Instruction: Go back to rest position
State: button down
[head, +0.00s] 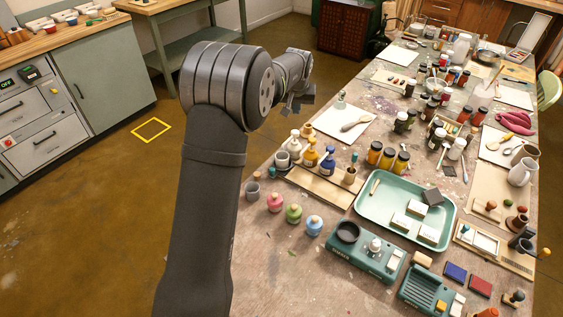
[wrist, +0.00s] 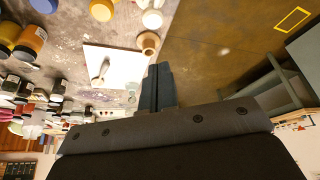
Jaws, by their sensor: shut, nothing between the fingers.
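My gripper (head: 296,101) is at the end of my raised arm, above the left edge of the table near its middle. In the wrist view the gripper (wrist: 158,88) shows its dark fingers together, with nothing between them. The worktable (head: 264,245) lies below and to the right of my arm. The gripper is apart from the things on the table. Part of the gripper is small and hard to make out in the head view.
A green tray (head: 364,212) with pale blocks sits on the table. Bottles and jars crowd the tabletop, including a blue bottle (head: 328,160) and a yellow bottle (head: 311,154). A cabinet (head: 105,68) stands at the left. Open floor (head: 130,190) with a yellow square (head: 151,128) lies between.

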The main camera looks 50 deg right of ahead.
aim_at(295, 132)
jog(key=shift+f, duration=3.5)
jog(key=w+a+r+n, duration=0.1)
jog(key=w+a+r, duration=0.2)
jog(key=a+r, duration=0.4)
jog(key=w+a+r+n, duration=0.1)
jog(key=w+a+r, duration=0.35)
jog(key=a, duration=0.45)
jog(key=a+r+n+t, duration=0.1)
jog(key=a+r, duration=0.2)
jog(key=a, duration=0.6)
jog(key=a+r, duration=0.4)
jog(key=a, duration=0.5)
jog(key=s+a+n+y, duration=0.1)
jog(key=s+a, duration=0.2)
jog(key=a, duration=0.5)
jog(key=s+a+n, duration=0.1)
jog(key=s+a, duration=0.3)
jog(key=a, duration=0.4)
jog(key=s+a+f+n+t, duration=0.1)
jog(key=s+a+f+n, duration=0.1)
jog(key=s+a+f, duration=0.6)
jog(key=s+a, duration=0.2)
jog(key=a, duration=0.2)
jog(key=shift+s+t+y, duration=0.15)
jog(key=shift+t+y, duration=0.15)
jog(key=shift+y, duration=0.1)
